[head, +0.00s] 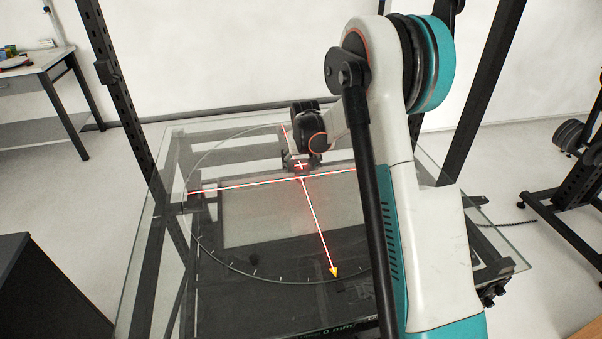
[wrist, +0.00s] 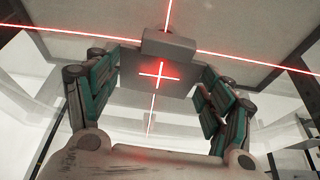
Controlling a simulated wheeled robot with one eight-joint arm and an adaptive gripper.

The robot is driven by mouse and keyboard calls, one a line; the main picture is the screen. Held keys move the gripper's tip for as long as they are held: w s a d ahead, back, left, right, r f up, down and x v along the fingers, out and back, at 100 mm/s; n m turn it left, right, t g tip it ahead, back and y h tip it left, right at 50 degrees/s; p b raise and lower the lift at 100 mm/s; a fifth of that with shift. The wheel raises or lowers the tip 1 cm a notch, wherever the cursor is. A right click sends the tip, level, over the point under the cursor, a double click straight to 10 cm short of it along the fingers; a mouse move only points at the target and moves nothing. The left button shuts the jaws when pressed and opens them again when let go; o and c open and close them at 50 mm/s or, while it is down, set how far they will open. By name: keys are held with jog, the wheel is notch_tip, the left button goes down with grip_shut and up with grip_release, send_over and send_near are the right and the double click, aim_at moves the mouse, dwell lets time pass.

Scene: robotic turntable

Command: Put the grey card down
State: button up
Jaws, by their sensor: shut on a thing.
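The grey card (wrist: 183,82) shows in the wrist view as a flat grey plate between the two fingers, with a red laser cross on its face. A grey block (wrist: 168,42) sits at its far edge. My gripper (wrist: 158,74) is shut on the card, one teal-and-black finger at each side. In the head view, my gripper (head: 302,158) is over the far half of the round scale on the glass table (head: 150,235). The card (head: 301,172) is small and dark there, with the red cross on it. I cannot tell whether it touches the glass.
Red laser lines cross the table, one ending at a yellow arrow tip (head: 334,272). A grey rectangular panel (head: 285,220) shows at the table's middle. Black uprights (head: 110,75) stand at both sides. My arm hides the table's right part. The near left of the glass is clear.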

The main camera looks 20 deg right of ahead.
aim_at(301, 169)
jog(key=shift+f+b, duration=0.4)
jog(key=shift+f, duration=1.3)
jog(key=shift+f, duration=0.3)
jog(key=o, duration=0.9)
jog(key=shift+c, duration=0.2)
